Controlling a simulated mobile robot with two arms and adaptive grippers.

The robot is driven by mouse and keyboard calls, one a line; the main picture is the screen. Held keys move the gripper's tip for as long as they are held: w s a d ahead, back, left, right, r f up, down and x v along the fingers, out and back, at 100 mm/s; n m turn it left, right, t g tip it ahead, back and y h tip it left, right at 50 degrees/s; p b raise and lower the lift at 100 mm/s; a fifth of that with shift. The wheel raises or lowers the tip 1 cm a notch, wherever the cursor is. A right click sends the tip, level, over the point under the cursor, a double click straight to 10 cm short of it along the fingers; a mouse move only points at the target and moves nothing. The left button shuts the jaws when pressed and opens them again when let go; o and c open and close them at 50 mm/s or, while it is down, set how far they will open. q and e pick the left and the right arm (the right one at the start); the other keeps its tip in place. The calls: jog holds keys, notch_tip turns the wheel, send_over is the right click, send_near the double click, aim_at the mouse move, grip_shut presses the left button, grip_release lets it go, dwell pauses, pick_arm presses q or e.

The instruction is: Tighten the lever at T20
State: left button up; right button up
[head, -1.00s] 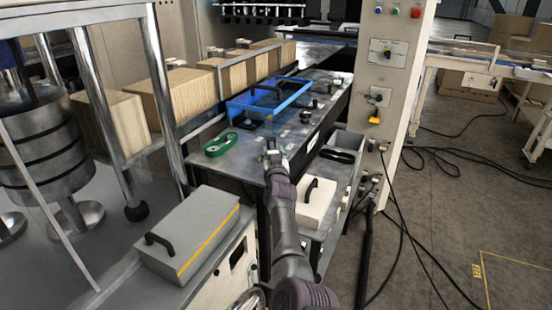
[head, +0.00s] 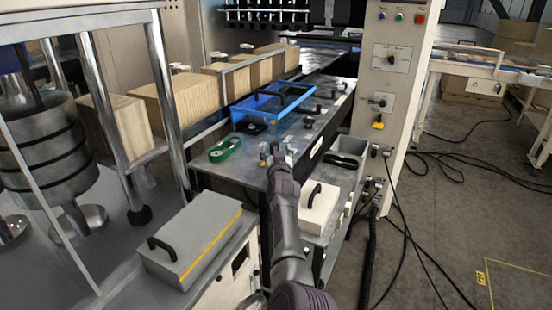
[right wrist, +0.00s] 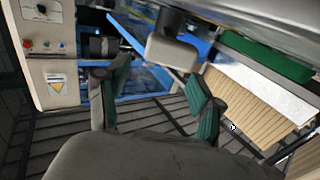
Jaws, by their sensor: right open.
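My right gripper (head: 277,153) is open and empty over the near part of the dark metal bench (head: 240,175), right of the green ring (head: 225,149). In the right wrist view its two green-padded fingers (right wrist: 160,85) are spread apart. A pale block-like part (right wrist: 172,52) with a dark piece above it shows beyond and between the fingertips; I cannot tell whether they touch it. Several small dark levers or knobs (head: 307,122) stand along the bench to the right of the blue tray (head: 262,104). No T20 label is readable. My left gripper is not in view.
A white box with a black handle (head: 318,203) stands right of my right arm. A grey box (head: 190,240) with a yellow stripe is at the lower left. A control column (head: 390,100) rises at the right, with cables on the floor beside it. Wood blocks line the back left.

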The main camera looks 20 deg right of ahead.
notch_tip(320, 180, up, 7)
jog(key=shift+a+r, duration=0.1)
jog(key=shift+r, duration=0.05)
jog(key=shift+c, duration=0.2)
